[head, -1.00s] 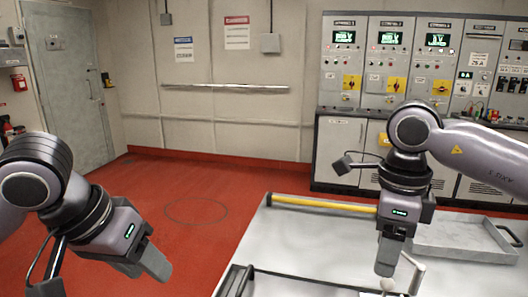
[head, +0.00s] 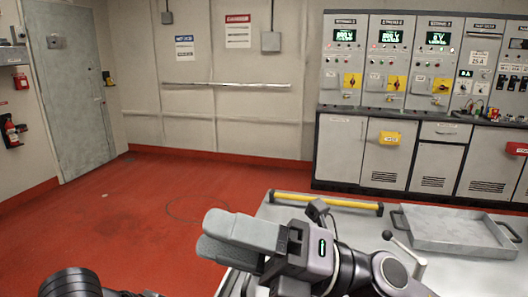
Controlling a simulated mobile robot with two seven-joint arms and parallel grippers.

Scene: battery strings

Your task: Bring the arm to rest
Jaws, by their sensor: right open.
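My right gripper (head: 207,236) shows in the head view at the lower middle. Its two grey fingers point left, with nothing between them, and it is open. It is over the left edge of the grey worktop (head: 300,211), with the fingertips against the red floor behind. My right arm folds in from the bottom right. Only a dark part of my left arm (head: 75,284) shows at the bottom left corner; its gripper is out of view.
A yellow bar (head: 325,202) runs along the worktop's far edge. A grey tray (head: 450,246) with handles lies at the right. A lever with a round knob (head: 387,235) stands beside my right arm. Switch cabinets (head: 395,150) line the back wall. Red floor (head: 130,215) at the left is clear.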

